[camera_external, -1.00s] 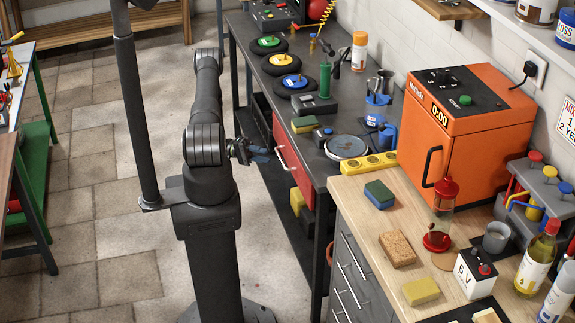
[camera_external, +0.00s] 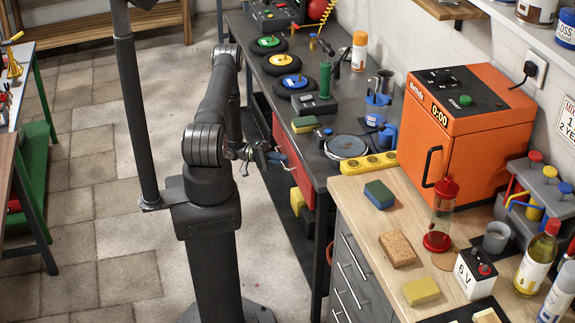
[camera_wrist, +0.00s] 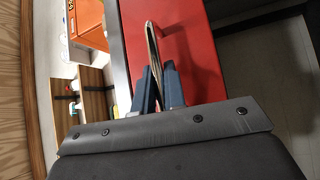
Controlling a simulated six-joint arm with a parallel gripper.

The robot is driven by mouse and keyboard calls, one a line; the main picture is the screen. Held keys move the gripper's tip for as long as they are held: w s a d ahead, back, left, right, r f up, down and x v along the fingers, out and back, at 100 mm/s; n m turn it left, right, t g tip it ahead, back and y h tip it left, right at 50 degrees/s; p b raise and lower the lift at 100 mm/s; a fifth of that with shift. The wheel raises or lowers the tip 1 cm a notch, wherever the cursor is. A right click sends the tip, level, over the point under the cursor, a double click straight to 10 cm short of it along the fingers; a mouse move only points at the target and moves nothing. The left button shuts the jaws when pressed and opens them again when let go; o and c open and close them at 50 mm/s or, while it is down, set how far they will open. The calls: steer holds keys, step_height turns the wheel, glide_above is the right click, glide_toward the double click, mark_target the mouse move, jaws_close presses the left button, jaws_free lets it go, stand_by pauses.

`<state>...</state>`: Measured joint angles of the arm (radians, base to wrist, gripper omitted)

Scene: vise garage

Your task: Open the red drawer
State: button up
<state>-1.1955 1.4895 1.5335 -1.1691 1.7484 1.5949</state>
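The red drawer (camera_external: 284,150) sits under the dark workbench, with its front facing the aisle. In the wrist view its red front (camera_wrist: 195,50) fills the upper middle, and a thin looped metal handle (camera_wrist: 152,38) stands out from it. My gripper (camera_external: 279,158) is at the drawer front. In the wrist view my gripper's blue-grey fingers (camera_wrist: 159,82) lie on both sides of the handle, close together with the handle between them. They look shut on it, though the contact itself is partly hidden. The drawer front looks in line with the bench.
The workbench top (camera_external: 318,165) above carries a round metal plate (camera_external: 346,146) and a sponge (camera_external: 304,124). A wooden counter (camera_external: 365,222) with grey drawers stands closer to the camera. The floor (camera_external: 105,235) left of my arm is clear.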

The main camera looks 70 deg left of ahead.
jaws_close()
steer(key=s, duration=1.9)
steer(key=shift+s, duration=0.4)
steer(key=o, duration=0.7)
jaws_free()
steer(key=v, duration=1.2)
steer(key=shift+f, duration=0.1)
